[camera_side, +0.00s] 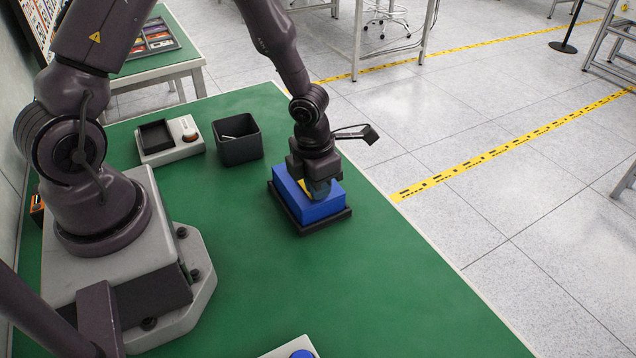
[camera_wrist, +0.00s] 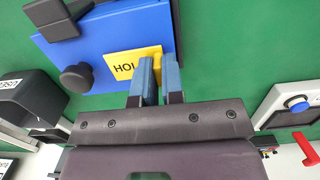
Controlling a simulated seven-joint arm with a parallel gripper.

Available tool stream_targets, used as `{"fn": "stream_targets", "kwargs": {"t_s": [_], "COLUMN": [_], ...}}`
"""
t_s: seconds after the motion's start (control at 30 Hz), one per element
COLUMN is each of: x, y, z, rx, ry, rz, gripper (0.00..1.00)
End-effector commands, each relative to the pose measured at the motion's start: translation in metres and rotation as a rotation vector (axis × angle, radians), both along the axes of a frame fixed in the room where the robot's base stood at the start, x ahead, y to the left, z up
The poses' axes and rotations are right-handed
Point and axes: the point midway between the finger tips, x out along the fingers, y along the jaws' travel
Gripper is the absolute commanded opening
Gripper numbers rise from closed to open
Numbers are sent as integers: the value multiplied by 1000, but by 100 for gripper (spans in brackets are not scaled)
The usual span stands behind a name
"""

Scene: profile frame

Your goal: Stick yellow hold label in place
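A blue box (camera_side: 322,208) sits in a black tray (camera_side: 345,222) on the green table. In the wrist view the blue box (camera_wrist: 85,62) has a dark round knob (camera_wrist: 77,78) at its edge. The yellow hold label (camera_wrist: 122,66) shows its letters "HOL" over the blue face; the rest is hidden by a finger. My gripper (camera_wrist: 160,72) points down at the box, with a yellow part of the label between its two blue-grey fingers, which look closed on it. In the side view my gripper (camera_side: 318,188) hides most of the label. I cannot tell whether the label touches the box.
An open black bin (camera_side: 238,150) and a grey device with a black recess and red button (camera_side: 190,136) stand left of the box. A blue-buttoned unit (camera_side: 302,354) is at the near edge. Green table between is clear. The table's right edge is close to the tray.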

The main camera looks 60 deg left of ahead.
Motion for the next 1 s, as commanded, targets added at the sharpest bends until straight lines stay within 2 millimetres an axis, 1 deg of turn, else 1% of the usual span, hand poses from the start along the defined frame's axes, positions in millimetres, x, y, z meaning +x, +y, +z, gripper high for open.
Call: {"fn": "stream_targets", "kwargs": {"t_s": [0.03,0.07,0.1,0.13,0.37,0.47,0.57,0.67,0.8,1.0], "x": [0,0,0,0,0,0,0,-2,-4,-9], "y": [0,0,0,0,0,0,1,1,2,1], "z": [0,0,0,0,0,4,15,33,65,105], "rx": [0,0,0,0,0,-1,0,1,2,3], "ry": [0,0,0,0,0,-2,-4,-6,-7,-4], "rz": [0,0,0,0,0,2,4,5,7,4], "gripper": [20,27,36,38,38,38,38,38,38,38]}}
